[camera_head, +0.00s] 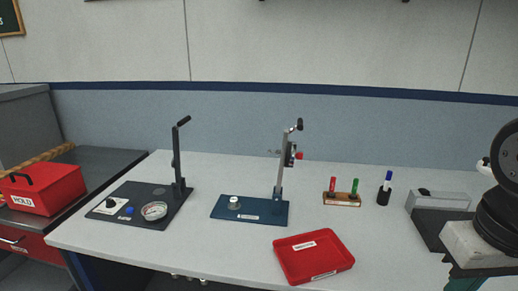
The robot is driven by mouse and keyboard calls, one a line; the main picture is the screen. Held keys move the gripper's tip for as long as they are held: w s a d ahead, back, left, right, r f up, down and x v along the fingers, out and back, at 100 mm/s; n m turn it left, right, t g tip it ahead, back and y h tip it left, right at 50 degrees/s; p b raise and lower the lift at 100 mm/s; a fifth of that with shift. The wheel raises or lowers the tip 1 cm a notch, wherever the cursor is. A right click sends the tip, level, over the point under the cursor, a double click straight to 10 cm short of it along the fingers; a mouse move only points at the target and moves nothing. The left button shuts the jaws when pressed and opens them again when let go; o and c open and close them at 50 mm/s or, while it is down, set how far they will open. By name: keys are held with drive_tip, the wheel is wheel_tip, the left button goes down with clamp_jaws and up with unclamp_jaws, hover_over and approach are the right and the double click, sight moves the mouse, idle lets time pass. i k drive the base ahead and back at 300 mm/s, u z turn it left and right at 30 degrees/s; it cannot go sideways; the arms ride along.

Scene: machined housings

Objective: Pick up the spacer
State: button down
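I cannot tell for sure which item is the spacer. A small round metallic piece with a pale top (234,202) sits on the blue base plate (262,213) of the middle lever fixture, left of its upright lever. On the black base plate (178,212) of the left fixture are a round dial (154,210), a small blue piece (129,210) and a white label with a dark knob (110,204). My gripper is not in view.
A red tray (337,268), seemingly empty, lies at the table's front. A red HOLD box (42,190) sits left. Table (200,252) front-left is clear.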

sight(234, 201)
drive_tip(key=u, duration=2.6)
drive_tip(key=i, duration=1.55)
drive_tip(key=z, duration=3.35)
